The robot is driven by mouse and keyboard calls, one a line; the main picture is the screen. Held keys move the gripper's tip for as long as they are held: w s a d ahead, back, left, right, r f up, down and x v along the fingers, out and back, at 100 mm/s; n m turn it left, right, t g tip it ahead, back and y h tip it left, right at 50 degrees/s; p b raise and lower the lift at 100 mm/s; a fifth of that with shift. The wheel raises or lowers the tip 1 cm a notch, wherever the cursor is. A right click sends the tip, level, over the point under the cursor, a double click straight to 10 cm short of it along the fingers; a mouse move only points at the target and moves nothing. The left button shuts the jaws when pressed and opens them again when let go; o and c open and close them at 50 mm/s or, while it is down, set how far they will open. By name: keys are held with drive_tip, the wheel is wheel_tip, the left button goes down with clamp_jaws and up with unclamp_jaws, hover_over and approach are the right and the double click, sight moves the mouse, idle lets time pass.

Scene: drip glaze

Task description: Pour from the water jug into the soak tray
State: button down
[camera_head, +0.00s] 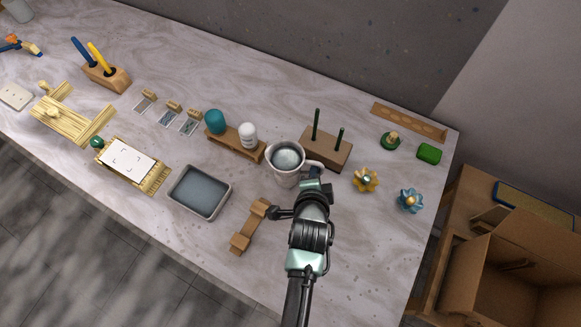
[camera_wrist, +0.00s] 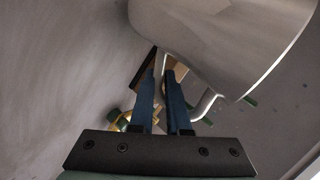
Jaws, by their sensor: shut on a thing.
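The soak tray (camera_head: 172,197) is a shallow grey rectangular tray lying to the left of the jug, with a dark blue-grey inside.
A wooden rest (camera_head: 241,238) lies between the soak tray and my arm. A wooden stand (camera_head: 222,142) with teal and white pieces is behind. A block with green pegs (camera_head: 333,155) stands behind the jug. Yellow (camera_head: 366,187) and blue (camera_head: 403,208) flower-like pieces sit right.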

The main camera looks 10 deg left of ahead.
sight(317, 164)
drive_tip(key=shift+r, duration=0.5)
wheel_tip(317, 164, up, 4)
drive_tip(key=p, duration=0.4)
drive_tip(key=shift+r, duration=0.15)
